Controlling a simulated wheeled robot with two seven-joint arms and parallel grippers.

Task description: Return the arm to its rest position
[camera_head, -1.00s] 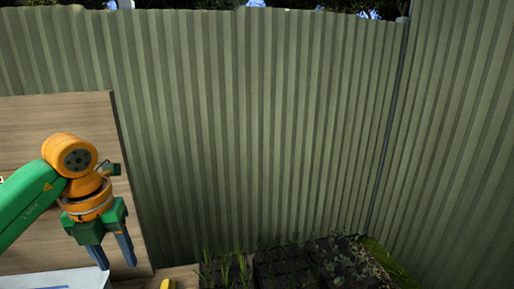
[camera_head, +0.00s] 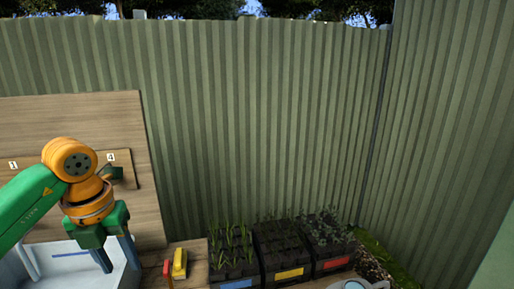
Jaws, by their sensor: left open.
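My left arm, green and orange, comes in from the left edge. Its left gripper (camera_head: 121,269) points down with its two blue-grey fingers apart and nothing between them. It hangs in front of the wooden board and over the right part of a white tray or basin (camera_head: 72,262) at the lower left. My right gripper is not in view.
A wooden board (camera_head: 70,115) with number labels stands behind the arm. A yellow-handled object (camera_head: 180,263) and a red one (camera_head: 167,273) are right of the gripper. Black plant crates with blue, yellow (camera_head: 289,274) and red labels stand farther right. A corrugated fence (camera_head: 260,120) closes the back.

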